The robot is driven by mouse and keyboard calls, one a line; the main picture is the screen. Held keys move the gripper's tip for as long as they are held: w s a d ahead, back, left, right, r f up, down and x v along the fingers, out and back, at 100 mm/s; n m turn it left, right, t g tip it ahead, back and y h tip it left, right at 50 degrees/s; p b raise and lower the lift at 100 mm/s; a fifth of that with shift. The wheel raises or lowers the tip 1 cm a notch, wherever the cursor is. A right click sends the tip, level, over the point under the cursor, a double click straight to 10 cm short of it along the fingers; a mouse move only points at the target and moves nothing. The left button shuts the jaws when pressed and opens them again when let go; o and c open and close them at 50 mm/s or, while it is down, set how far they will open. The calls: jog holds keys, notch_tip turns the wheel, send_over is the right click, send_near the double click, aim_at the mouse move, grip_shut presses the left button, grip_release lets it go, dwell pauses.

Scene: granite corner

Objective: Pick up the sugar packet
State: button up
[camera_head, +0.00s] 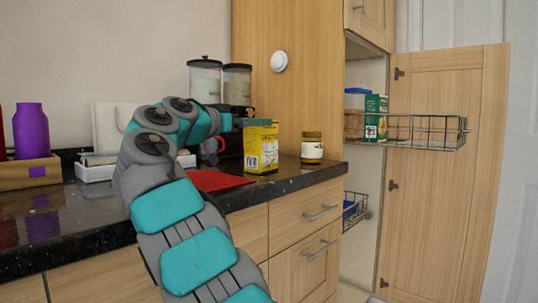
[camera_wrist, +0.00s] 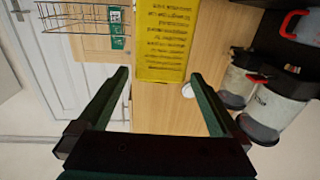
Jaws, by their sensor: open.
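The sugar packet appears to be the yellow upright box (camera_head: 261,149) on the dark counter near its right end; its lettering is too small to read. It also shows in the wrist view (camera_wrist: 163,40), its yellow face with lines of dark text at the top centre. My gripper (camera_wrist: 164,78) is open and empty. Its two dark green fingers are spread wider than the packet, which shows ahead between them. In the head view my gripper is by the top left of the packet, partly hidden by my arm. I cannot tell whether a finger touches it.
A jar (camera_head: 312,147) stands right of the packet and a red mat (camera_head: 215,180) lies to its left. An open cabinet door (camera_head: 440,190) and wire basket (camera_head: 420,130) are at right.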

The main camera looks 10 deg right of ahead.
jog(key=shift+p+x, duration=0.9)
jog(key=shift+x, duration=3.1)
jog(key=shift+f, duration=0.1)
jog(key=shift+c, duration=0.2)
grip_shut()
